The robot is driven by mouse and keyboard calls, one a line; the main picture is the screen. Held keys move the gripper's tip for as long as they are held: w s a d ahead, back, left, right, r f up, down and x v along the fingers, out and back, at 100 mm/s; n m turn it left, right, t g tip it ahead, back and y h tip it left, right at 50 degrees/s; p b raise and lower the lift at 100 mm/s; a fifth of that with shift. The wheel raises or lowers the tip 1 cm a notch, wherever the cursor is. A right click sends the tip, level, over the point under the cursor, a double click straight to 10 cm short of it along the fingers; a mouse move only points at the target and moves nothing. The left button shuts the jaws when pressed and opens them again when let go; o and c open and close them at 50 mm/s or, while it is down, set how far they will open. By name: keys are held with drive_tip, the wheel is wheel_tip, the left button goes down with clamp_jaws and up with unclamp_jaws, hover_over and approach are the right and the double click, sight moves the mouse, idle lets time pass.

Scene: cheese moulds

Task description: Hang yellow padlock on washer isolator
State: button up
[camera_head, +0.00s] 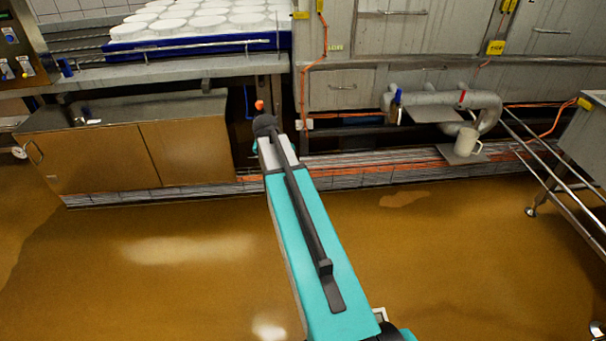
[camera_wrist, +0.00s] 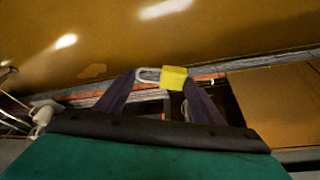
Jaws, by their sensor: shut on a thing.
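In the wrist view my gripper (camera_wrist: 163,80) has its two dark fingers closed in on a yellow padlock (camera_wrist: 174,78). The padlock's pale shackle (camera_wrist: 148,74) sticks out to the left of its body. I cannot tell which fitting is the washer isolator. A control panel (camera_head: 18,45) with blue and yellow switches is at the upper left. Small yellow boxes (camera_head: 496,47) are on the grey cabinets at the upper right.
A wooden-fronted cabinet (camera_head: 90,160) stands left of my arm, below a blue tray (camera_head: 190,48) of white moulds. A metal rail frame (camera_head: 555,165) stands far right. The brown floor (camera_head: 160,270) is clear.

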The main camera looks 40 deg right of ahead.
drive_tip(key=s+a+r+n+t+y+p, duration=0.1)
drive_tip(key=a+r+n+p, duration=0.4)
drive_tip(key=a+r, duration=1)
drive_tip(key=a+r+n+t+y+p, duration=0.1)
drive_tip(key=a+r+n+p, duration=0.5)
drive_tip(key=a+r, duration=1)
drive_tip(key=shift+s+a+r+y, duration=0.25)
drive_tip(key=shift+s+a+y, duration=0.15)
drive_tip(key=shift+a+y, duration=0.45)
drive_tip(key=shift+f, duration=0.25)
